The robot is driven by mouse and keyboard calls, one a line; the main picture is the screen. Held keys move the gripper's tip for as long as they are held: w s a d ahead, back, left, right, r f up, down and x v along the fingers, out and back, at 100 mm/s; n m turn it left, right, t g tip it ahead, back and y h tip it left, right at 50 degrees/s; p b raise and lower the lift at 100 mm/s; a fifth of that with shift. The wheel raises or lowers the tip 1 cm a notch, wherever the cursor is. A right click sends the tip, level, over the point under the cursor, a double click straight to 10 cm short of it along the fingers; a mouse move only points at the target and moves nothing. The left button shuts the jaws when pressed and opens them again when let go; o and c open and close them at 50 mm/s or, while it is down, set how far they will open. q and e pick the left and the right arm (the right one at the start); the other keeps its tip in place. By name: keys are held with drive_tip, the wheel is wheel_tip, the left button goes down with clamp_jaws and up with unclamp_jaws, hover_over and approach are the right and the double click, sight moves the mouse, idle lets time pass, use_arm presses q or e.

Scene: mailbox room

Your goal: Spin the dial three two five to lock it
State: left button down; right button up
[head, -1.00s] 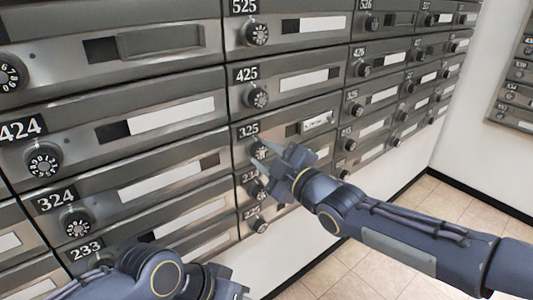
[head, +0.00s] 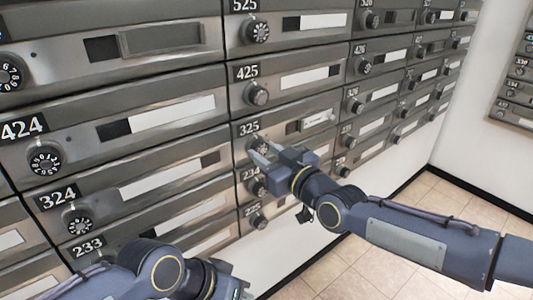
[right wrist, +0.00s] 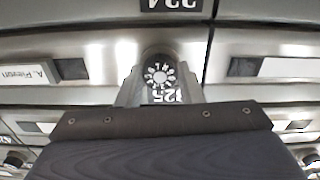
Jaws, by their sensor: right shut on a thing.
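The mailbox door labelled 325 (head: 290,129) is in the middle of the head view, closed in its row. Its black dial with white digits (right wrist: 160,76) shows in the right wrist view, between my two fingers, with the 325 label (right wrist: 165,97) upside down. In the head view my fingers partly cover the dial. My right gripper (head: 257,153) is at the door's left end and is shut on the dial. My left gripper (head: 232,283) is low in the head view, apart from that door; its fingertips are not clear. The dial's exact setting is too small to read.
Neighbouring doors 425 (head: 290,80), 424 (head: 170,112) and 324 (head: 165,185) have similar protruding dials. Another dial (head: 257,187) sits just below my right fingers. Tiled floor (head: 380,250) lies open at the lower right, beside a white wall.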

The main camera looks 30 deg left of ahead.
drive_tip(key=shift+f+m, duration=0.1)
drive_tip(key=shift+m, duration=0.5)
drive_tip(key=o, duration=1)
drive_tip(key=p+v, duration=0.1)
drive_tip(key=v, duration=0.6)
drive_tip(key=shift+d, duration=0.4)
drive_tip(key=shift+s, duration=0.15)
